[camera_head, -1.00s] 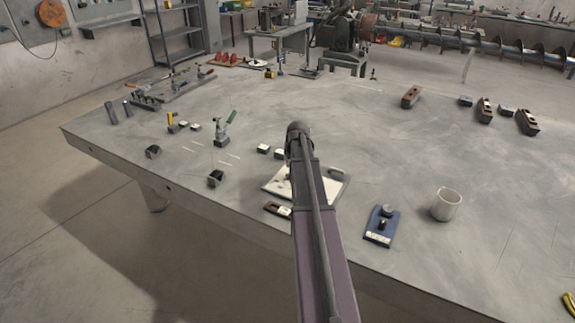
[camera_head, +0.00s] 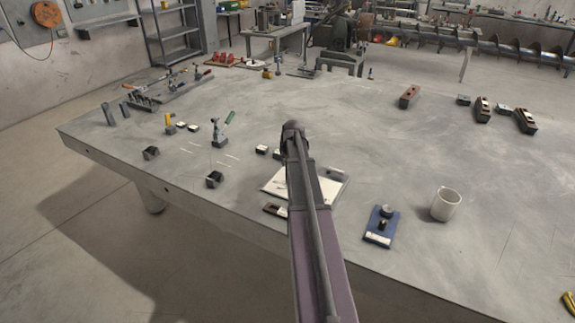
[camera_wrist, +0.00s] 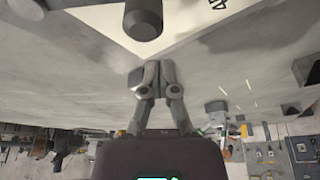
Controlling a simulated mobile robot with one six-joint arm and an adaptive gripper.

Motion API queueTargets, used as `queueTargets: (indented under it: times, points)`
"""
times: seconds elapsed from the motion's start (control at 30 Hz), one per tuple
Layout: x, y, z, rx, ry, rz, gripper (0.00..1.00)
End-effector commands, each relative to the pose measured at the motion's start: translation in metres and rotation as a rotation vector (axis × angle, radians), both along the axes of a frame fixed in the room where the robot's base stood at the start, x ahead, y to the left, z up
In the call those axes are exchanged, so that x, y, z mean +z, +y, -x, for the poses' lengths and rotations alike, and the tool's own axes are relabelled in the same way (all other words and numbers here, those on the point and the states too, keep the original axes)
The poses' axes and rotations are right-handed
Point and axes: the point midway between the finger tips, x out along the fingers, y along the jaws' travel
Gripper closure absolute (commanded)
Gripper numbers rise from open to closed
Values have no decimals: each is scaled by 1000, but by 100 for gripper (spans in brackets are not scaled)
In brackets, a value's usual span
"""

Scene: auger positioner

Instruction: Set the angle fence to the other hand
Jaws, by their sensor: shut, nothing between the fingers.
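A white plate (camera_head: 275,183) lies on the grey table, partly hidden behind my arm in the head view. A dark piece (camera_head: 337,173) shows at its right edge. In the wrist view the white plate (camera_wrist: 110,18) is at the top, with dark printed figures at its right. A dark round post or knob (camera_wrist: 143,20) stands over the plate there. I cannot tell which part is the angle fence. My gripper (camera_wrist: 153,72) is shut and empty, with its tips just below the knob in that picture. My arm hides the gripper in the head view.
A blue block with a knob (camera_head: 381,226) and a white mug (camera_head: 445,204) stand to the right of the plate. A green-handled clamp (camera_head: 221,132) and small dark blocks are to the left. The middle right of the table is mostly clear.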

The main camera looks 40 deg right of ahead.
Motion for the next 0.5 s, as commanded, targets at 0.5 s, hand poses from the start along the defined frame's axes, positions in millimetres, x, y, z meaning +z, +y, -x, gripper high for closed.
queueTargets:
  times: [0.5]
  points:
    - [39, 0, 4, -1, 0, 0, 100]
